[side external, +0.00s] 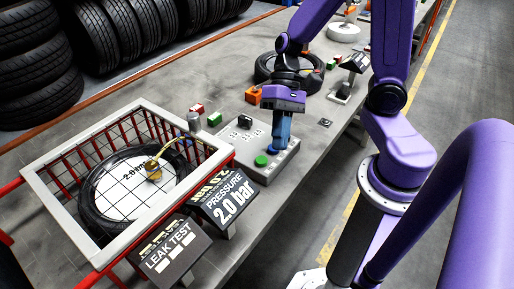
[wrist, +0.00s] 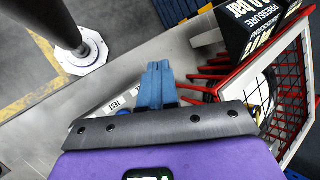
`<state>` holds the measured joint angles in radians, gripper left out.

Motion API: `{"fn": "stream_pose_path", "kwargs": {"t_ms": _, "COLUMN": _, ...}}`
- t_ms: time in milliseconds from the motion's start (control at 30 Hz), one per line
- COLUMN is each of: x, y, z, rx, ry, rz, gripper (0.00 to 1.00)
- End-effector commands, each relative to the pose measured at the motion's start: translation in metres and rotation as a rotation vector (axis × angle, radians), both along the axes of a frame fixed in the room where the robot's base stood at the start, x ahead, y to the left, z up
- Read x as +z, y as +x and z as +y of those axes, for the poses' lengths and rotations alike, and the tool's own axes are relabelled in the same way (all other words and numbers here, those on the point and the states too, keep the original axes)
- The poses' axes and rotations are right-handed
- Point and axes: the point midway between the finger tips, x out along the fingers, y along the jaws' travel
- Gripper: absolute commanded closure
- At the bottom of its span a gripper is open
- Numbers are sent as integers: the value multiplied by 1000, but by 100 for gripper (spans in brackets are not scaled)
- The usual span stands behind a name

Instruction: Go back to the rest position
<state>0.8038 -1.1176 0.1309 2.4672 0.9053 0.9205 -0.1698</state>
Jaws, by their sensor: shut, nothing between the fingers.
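My gripper (side external: 281,143) points down over the right part of a grey control box (side external: 269,172) in the side view. Its blue fingers are shut and empty. I cannot tell whether the fingertips touch the box or hover just above it. The box has a green button (side external: 261,160) and several small white labels. In the wrist view the shut blue fingers (wrist: 158,72) hide most of the box, and a label shows beside them.
Left of my gripper, a red-and-white cage (side external: 128,117) surrounds a tyre (side external: 88,208). Dark display signs reading "PRESSURE 2.0 bar" (side external: 224,195) and "LEAK TEST" (side external: 170,250) stand in front. Another tyre (side external: 264,68) lies behind my gripper. The grey bench (side external: 195,88) has bare room.

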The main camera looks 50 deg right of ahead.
Motion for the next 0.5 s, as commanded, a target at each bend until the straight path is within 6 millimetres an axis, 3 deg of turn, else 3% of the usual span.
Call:
{"fn": "stream_pose_path", "kwargs": {"t_ms": 200, "x": 9, "y": -52, "z": -6, "rx": 451, "ry": -112, "rz": -173, "gripper": 100}}
{"fn": "stream_pose_path", "kwargs": {"t_ms": 500, "x": 23, "y": -83, "z": -26, "rx": 989, "ry": -239, "rz": -482, "gripper": 100}}
